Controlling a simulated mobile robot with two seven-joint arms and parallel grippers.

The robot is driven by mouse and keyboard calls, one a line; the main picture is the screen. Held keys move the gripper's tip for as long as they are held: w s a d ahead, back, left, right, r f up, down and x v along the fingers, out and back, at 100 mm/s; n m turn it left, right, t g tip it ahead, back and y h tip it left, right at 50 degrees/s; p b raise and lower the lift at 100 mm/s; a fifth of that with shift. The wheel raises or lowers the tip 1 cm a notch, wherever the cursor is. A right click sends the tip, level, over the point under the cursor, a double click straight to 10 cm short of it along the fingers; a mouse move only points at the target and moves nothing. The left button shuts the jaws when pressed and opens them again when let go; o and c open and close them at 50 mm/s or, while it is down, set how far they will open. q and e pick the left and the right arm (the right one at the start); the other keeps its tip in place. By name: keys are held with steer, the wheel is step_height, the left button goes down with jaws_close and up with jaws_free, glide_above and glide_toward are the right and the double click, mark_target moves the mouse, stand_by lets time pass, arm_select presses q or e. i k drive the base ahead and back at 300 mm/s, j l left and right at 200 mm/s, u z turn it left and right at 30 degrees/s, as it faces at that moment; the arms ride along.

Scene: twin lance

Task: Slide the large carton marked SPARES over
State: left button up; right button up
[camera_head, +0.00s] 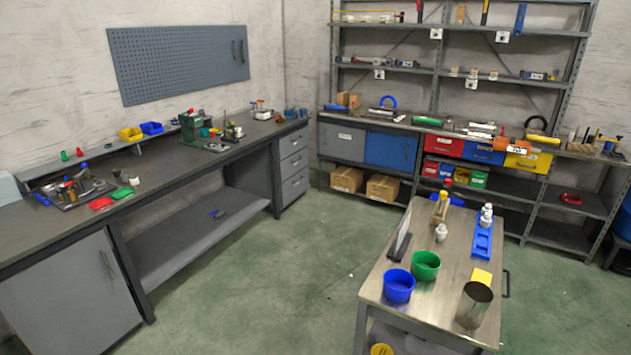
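Two brown cardboard cartons sit side by side on the low shelf of the rack at the back wall. The left carton (347,179) and the right carton (382,188) look similar in size. Any marking on them is too small to read, so I cannot tell which one, if either, says SPARES. Smaller brown boxes (348,99) stand on the rack's counter above. Neither of my grippers is in view.
A metal-topped table (398,256) with blue and green bowls and a metal cylinder stands at the front right. A long workbench (168,158) runs along the left wall. The green floor (270,270) between them is clear.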

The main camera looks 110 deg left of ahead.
mark_target(383, 188)
steer(key=u, duration=3.4)
steer(key=i+j+u, duration=0.8)
steer(key=i, duration=0.2)
steer(key=i+j+u, duration=0.2)
steer(key=i, duration=0.2)
steer(key=i+j+u, duration=0.2)
steer(key=i, duration=0.2)
steer(key=i+l+z, duration=0.15)
steer(key=i+z, duration=1.1)
steer(key=i+l+z, duration=0.1)
steer(key=i+z, duration=0.3)
steer(key=i, duration=0.3)
steer(key=i+j+z, duration=0.1)
steer(key=i+z, duration=0.25)
steer(key=i, duration=0.35)
steer(key=i+u, duration=0.1)
steer(key=i, duration=0.75)
steer(key=i+l, duration=0.15)
steer(key=i, duration=0.7)
steer(key=j+u, duration=0.05)
